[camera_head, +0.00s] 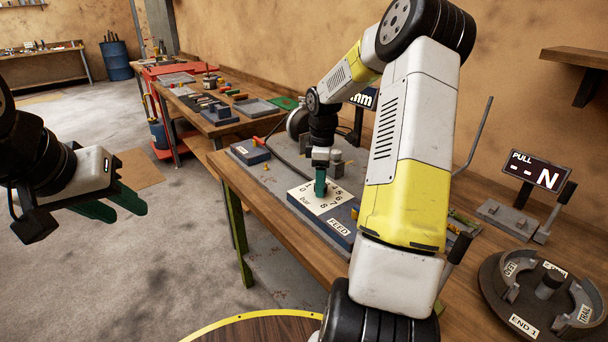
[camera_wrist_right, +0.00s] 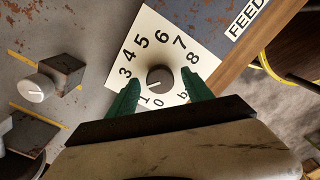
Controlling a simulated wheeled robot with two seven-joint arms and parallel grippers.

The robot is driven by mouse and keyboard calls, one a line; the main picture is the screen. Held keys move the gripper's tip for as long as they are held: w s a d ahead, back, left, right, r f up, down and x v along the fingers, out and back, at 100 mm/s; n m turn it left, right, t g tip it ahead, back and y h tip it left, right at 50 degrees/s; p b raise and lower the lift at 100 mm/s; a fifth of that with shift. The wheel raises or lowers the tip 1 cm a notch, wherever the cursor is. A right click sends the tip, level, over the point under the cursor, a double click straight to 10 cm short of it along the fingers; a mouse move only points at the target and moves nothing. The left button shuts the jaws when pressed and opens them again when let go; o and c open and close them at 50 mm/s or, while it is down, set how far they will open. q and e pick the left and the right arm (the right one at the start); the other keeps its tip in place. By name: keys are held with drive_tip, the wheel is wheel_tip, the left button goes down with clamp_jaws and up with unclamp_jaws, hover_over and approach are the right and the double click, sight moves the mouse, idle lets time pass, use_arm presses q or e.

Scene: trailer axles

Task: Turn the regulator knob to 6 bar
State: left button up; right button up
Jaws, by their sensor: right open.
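The regulator knob (camera_wrist_right: 158,78) is a small dark round knob on a white dial plate (camera_wrist_right: 150,40) numbered 0 to 8 and marked bar. Its pale pointer line faces left in the right wrist view, toward the low numbers near 1 to 3; the 2 is hidden by a finger. My right gripper (camera_wrist_right: 162,80) is open, its green fingers on either side of the knob with gaps visible. In the head view my right gripper (camera_head: 320,184) is over the dial plate (camera_head: 327,205) and hides the knob. My left gripper (camera_head: 130,214) is open and empty, off the table.
A blue block labelled FEED (camera_head: 340,228) borders the plate. A grey knob (camera_wrist_right: 34,88) and dark blocks lie beside it. A round fixture (camera_head: 530,322) and a PULL display (camera_head: 537,172) stand right. Open floor lies left of the bench.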

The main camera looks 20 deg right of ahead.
drive_tip(key=shift+c, duration=0.2)
clamp_jaws()
drive_tip(key=shift+m, duration=0.4)
drive_tip(key=m, duration=0.4)
drive_tip(key=shift+m, duration=0.3)
drive_tip(key=m, duration=1.1)
drive_tip(key=shift+w+m, duration=0.1)
drive_tip(key=shift+m, duration=0.3)
drive_tip(key=m, duration=0.5)
